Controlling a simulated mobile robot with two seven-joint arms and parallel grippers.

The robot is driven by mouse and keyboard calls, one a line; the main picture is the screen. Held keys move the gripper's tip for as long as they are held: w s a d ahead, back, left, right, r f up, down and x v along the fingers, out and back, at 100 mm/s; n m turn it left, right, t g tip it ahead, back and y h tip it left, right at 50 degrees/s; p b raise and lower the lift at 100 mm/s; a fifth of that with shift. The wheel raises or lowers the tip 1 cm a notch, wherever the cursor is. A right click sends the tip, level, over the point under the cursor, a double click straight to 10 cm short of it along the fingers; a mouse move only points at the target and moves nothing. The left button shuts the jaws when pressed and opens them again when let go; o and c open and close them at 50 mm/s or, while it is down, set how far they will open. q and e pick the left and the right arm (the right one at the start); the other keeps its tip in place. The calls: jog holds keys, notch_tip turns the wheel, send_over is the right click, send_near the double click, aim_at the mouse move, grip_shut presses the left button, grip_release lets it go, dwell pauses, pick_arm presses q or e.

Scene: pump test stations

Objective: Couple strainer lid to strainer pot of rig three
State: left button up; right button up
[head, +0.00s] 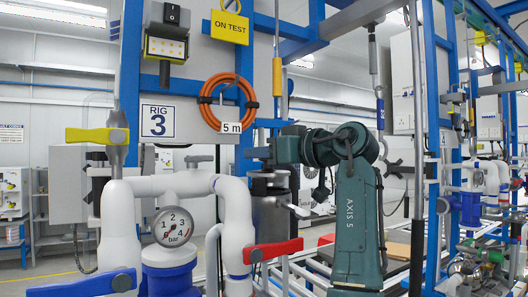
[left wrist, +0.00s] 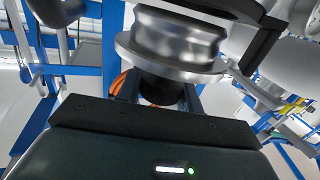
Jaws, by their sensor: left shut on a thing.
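In the left wrist view, a round steel piece with a wide flange, which looks like the strainer lid (left wrist: 170,50), sits between the dark fingers of my left gripper. The gripper is shut on it. In the head view, my left gripper (head: 270,180) is at the end of the green arm, behind the white pipe of rig three. A steel cylinder that looks like the strainer pot (head: 270,216) stands right below it. I cannot tell whether lid and pot touch. White pipe and a red handle hide part of the cylinder. My right gripper is not in view.
White pipework with a pressure gauge (head: 174,226) stands in front on the left. A red lever (head: 272,251) sticks out before the cylinder. A yellow lever (head: 97,135), an orange coiled hose (head: 227,103) and the rig 3 sign (head: 157,118) are around it. Blue frame posts stand close by.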

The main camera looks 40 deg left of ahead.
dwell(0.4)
pick_arm(q)
jog(key=shift+d+p, duration=0.1)
jog(key=shift+p, duration=0.2)
dwell(0.5)
jog(key=shift+f, duration=0.2)
dwell(0.6)
jog(key=shift+f, duration=0.25)
jog(key=shift+f+b, duration=0.35)
dwell(0.3)
jog(key=shift+f+b, duration=0.35)
jog(key=shift+f, duration=0.2)
dwell(0.5)
dwell(0.4)
